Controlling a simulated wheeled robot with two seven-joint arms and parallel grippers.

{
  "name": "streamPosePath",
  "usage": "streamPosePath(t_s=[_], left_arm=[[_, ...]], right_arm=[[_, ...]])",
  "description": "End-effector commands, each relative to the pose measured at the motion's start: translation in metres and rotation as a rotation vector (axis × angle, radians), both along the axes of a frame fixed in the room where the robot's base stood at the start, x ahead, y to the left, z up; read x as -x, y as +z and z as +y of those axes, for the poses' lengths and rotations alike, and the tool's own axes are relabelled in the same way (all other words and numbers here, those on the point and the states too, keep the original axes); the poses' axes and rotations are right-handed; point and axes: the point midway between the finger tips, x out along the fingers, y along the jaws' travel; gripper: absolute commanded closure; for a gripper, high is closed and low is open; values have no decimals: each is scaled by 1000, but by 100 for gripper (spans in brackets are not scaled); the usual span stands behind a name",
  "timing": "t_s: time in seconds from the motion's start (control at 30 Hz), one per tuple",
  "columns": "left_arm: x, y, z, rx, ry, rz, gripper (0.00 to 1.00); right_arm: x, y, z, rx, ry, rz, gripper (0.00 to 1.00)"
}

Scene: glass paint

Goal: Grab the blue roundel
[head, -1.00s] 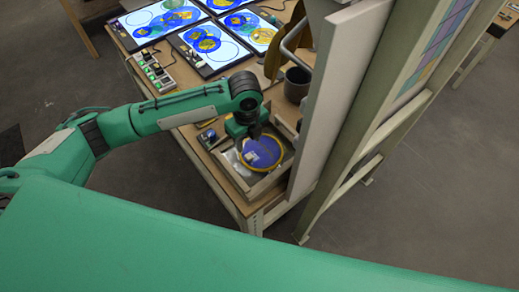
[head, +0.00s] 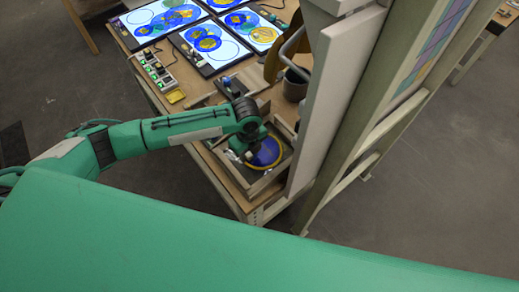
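The blue roundel (head: 266,152), a dark blue disc with a yellow rim, lies in a shallow wooden tray (head: 262,186) near the front corner of the workbench. My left gripper (head: 247,155) points down over the roundel's left side and hides part of it. The fingers are small and dark, so I cannot tell whether they are apart or touch the rim. My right gripper is not in view.
Light panels with blue and yellow glass circles (head: 208,38) lie at the back of the bench. A switch box (head: 153,69) stands on the left, a dark mug (head: 296,84) on the right. A tall pale panel (head: 340,90) rises close to the tray's right.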

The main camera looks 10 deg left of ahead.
Motion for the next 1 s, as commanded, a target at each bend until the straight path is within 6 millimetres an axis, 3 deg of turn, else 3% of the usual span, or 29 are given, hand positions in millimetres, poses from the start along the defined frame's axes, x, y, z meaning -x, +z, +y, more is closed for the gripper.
streamPosePath(t_s=[0.03, 0.17, 0.67, 0.83, 1.0], left_arm=[[0, 0, 0, 0, 0, 0, 74], [0, 0, 0, 0, 0, 0, 100], [-1, 12, 0, 2, 0, -1, 100], [-2, 42, 0, 3, -1, -5, 100], [-2, 92, 0, 2, -2, -7, 100]], right_arm=[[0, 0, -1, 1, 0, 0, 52], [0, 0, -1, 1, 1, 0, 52], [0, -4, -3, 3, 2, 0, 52], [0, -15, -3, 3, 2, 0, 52], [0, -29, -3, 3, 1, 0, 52]])
